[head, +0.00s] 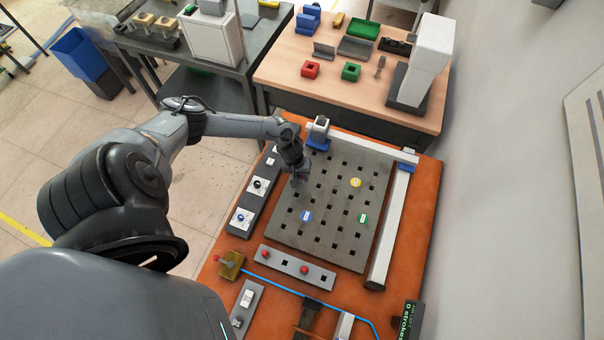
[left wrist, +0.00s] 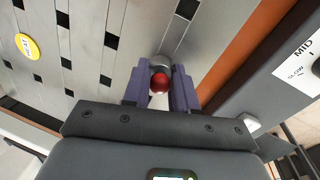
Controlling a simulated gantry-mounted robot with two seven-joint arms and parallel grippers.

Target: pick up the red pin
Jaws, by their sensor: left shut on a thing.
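My left gripper (head: 299,178) is over the left part of the grey plate with square holes (head: 335,243). In the left wrist view my left gripper (left wrist: 160,88) has its purple fingers on either side of a red-topped pin (left wrist: 159,81) and is shut on it. A grey round part shows just beyond the red top. I cannot tell whether the pin is in a hole or above the plate. In the head view the gripper hides this pin. Two more red pins (head: 304,269) (head: 265,254) stand in a grey strip in front of the plate. My right gripper is not in view.
Blue (head: 306,216), yellow (head: 355,182) and green (head: 362,218) round markers sit on the plate. A control panel with knobs (head: 258,184) lies along its left side. A white gantry rail (head: 390,230) bounds the right side. A wooden table (head: 330,88) stands behind.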

